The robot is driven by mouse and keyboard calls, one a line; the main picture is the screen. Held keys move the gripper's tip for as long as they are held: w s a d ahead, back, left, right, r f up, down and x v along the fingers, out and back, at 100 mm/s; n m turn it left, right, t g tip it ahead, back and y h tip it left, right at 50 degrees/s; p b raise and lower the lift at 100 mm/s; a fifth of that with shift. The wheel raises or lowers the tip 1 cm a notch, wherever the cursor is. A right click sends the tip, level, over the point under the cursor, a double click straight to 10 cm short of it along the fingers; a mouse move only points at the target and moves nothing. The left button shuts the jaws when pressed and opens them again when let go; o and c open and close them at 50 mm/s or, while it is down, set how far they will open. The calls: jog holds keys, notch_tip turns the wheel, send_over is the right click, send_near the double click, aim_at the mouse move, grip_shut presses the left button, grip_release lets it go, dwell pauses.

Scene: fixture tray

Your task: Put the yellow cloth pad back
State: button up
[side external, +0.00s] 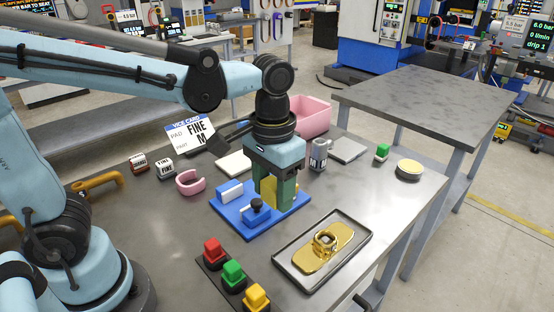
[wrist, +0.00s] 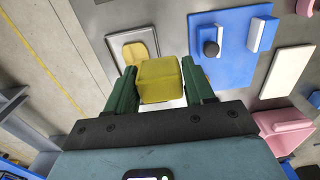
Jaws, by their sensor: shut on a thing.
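My gripper (side external: 272,190) is shut on the yellow cloth pad (side external: 267,192), which is partly hidden by a green finger in the side view. In the wrist view the pad (wrist: 160,80) is a yellow block between the two green fingers of my gripper (wrist: 161,84). In the side view the pad appears over or beside the back of the blue fixture plate (side external: 236,226); I cannot tell whether it touches it. The plate carries blue blocks (side external: 229,191) and a black knob (side external: 257,204). In the wrist view the blue plate (wrist: 228,72) lies right of the pad.
A grey tray (side external: 293,281) with a gold piece (side external: 338,240) lies at front right. Red, green and yellow buttons (side external: 232,272) stand in front. A pink bin (side external: 311,115), grey cylinder (side external: 318,155), pink ring (side external: 190,182) and sign (side external: 190,133) stand around the fixture.

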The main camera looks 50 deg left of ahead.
jog(key=s+a+f, duration=0.3)
jog(key=s+a, duration=0.1)
jog(key=s, duration=0.6)
send_over(208, 226)
notch_tip(208, 226, down, 7)
jog(key=shift+d, duration=0.1)
jog(key=shift+f, duration=2)
jog(key=shift+f, duration=0.2)
jog(key=o, duration=0.9)
jog(key=shift+r, duration=0.1)
